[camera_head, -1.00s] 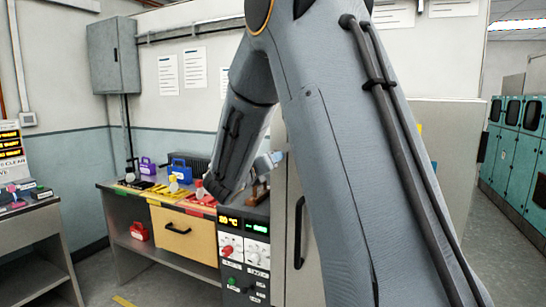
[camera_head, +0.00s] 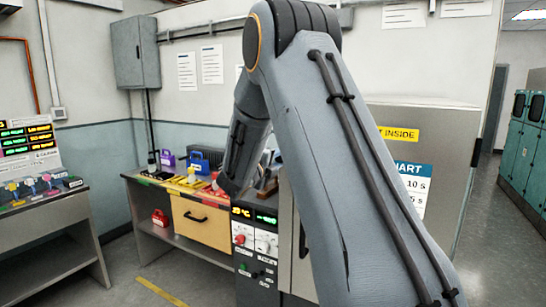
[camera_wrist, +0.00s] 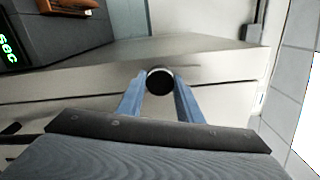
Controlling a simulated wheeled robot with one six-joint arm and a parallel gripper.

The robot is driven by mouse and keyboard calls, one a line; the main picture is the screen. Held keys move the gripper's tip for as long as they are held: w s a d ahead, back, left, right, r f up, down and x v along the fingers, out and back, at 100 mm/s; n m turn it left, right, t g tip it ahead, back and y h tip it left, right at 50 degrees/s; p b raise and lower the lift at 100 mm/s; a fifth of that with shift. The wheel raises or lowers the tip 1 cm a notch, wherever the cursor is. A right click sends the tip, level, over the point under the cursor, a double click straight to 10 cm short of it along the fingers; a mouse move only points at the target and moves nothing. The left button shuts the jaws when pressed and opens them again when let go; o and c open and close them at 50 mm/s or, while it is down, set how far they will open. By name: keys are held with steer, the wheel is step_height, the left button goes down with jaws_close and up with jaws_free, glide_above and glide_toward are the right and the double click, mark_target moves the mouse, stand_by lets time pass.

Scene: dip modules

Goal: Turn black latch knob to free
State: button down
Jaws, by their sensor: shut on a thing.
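In the wrist view a round black knob (camera_wrist: 160,80) with a pale collar sticks out from a light grey metal surface. My gripper (camera_wrist: 160,88) has its two blue fingers on either side of the knob, shut on it. In the head view my own arm covers the gripper and the knob, so neither shows there. The tall grey cabinet (camera_head: 285,210) stands behind my arm, with a dark vertical handle (camera_head: 302,228) on its front.
A control panel (camera_head: 255,245) with red, white and green knobs and lit displays stands left of the cabinet. A display stand (camera_head: 28,145) sits on the far-left table.

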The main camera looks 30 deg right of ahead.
steer(key=shift+w+a+r+n, duration=0.1)
steer(key=shift+n, duration=0.3)
steer(key=c, duration=1.3)
jaws_free()
steer(key=shift+o, duration=0.2)
steer(key=b+v, duration=0.2)
steer(key=v, duration=0.5)
steer(key=shift+s+a, duration=0.25)
steer(key=shift+a, duration=0.05)
